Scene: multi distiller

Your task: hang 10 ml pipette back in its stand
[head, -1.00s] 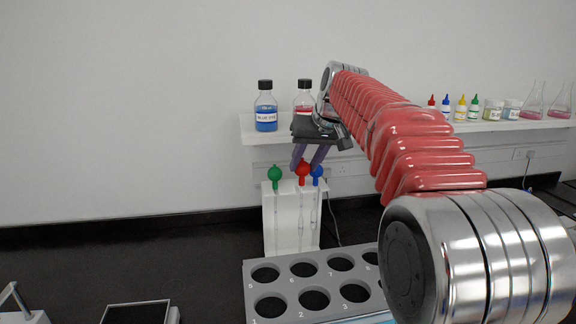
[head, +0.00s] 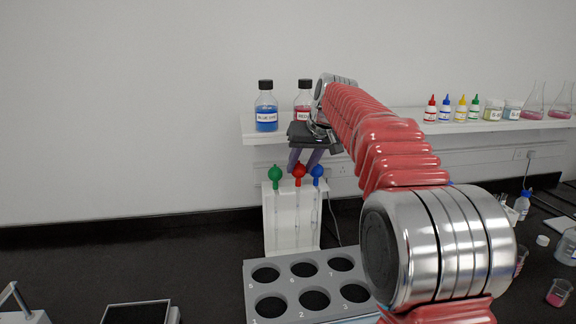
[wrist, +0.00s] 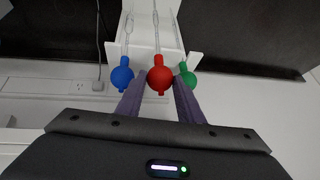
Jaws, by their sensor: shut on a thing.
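The pipette with the red bulb (head: 298,172) is upright between the fingertips of my gripper (head: 301,163). In the wrist view the red bulb (wrist: 160,78) sits between the two purple fingers, and its glass tube runs over the white stand. I take it for the 10 ml pipette; no size label is readable. The white stand (head: 270,225) holds a green-bulb pipette (head: 275,174) on the left and a blue-bulb pipette (head: 317,172) on the right. The red one is between them at about the same height. I cannot tell whether it rests in its slot.
A shelf (head: 400,128) behind bears a blue bottle (head: 266,115), a red bottle (head: 304,97) and several small dropper bottles. A grey rack with round holes (head: 330,285) stands in front of the stand.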

